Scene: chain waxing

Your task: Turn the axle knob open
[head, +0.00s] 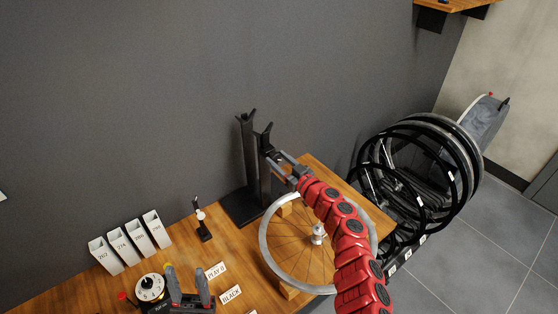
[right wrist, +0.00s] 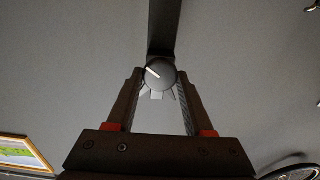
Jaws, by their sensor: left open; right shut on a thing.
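The axle knob (right wrist: 161,74) is a round grey disc with a white line that slants toward the upper left. It sits on a dark upright post (right wrist: 162,28). In the right wrist view my right gripper (right wrist: 160,88) has its two fingers on either side of the knob, shut on it. In the head view my right gripper (head: 275,160) reaches the black two-post stand (head: 248,165), and the knob is hidden there. My left gripper (head: 187,277) is at the bottom of the head view, open and apart from the stand.
A spoked wheel (head: 265,246) lies on blocks on the wooden bench (head: 222,238). A white dial (head: 150,287), a small black holder (head: 203,230), labels and several white numbered boxes (head: 105,256) stand to the left. Wall space above the stand is clear.

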